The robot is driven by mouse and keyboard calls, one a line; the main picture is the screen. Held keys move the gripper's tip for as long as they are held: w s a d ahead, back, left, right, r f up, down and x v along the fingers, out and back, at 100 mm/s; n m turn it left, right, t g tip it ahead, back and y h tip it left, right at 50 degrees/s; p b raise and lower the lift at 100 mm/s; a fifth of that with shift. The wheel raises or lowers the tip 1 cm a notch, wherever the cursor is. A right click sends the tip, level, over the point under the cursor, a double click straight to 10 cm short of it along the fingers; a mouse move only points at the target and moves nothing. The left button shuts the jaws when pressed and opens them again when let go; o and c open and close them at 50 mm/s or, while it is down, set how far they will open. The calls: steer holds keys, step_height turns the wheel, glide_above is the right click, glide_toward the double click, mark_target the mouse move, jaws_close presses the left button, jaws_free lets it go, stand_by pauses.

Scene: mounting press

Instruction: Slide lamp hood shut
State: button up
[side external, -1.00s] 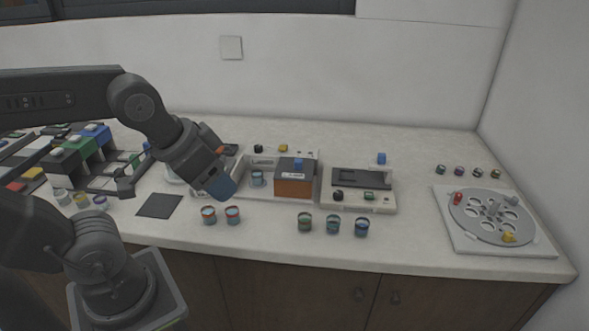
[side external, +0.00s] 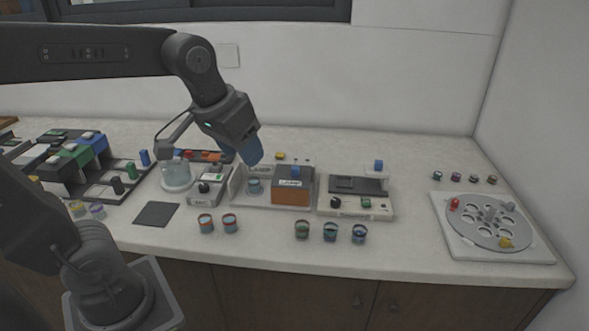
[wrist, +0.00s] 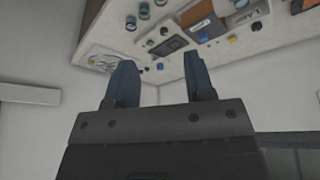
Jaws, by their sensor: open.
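The lamp unit is a pale tray (side external: 241,197) with a back panel that reads "LAMP". Its orange-brown hood (side external: 291,193) with a dark top sits at the right end and carries a blue knob (side external: 295,172). A small cup (side external: 255,187) stands uncovered in the tray, left of the hood. My gripper (side external: 252,158) is above and behind the left part of the lamp unit, apart from the hood. In the wrist view my gripper (wrist: 158,75) is open with nothing between its blue fingers. The orange hood (wrist: 197,14) also shows there near the top edge.
Right of the lamp stands a unit with a dark plate (side external: 357,187). Several cups line the counter front, including a red-rimmed cup (side external: 206,223). A round carousel (side external: 490,221) is at far right. Left are a small box (side external: 207,189) and a glass dish (side external: 176,173).

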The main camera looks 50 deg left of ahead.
steer(key=w+a+n+g, duration=0.2)
steer(key=w+a+n, duration=0.3)
steer(key=w, duration=0.8)
steer(key=n+g, duration=0.2)
glide_above(295, 168)
step_height(295, 168, down, 7)
step_height(295, 168, down, 13)
steer(key=shift+w+f, duration=0.1)
steer(key=shift+f, duration=0.1)
jaws_close()
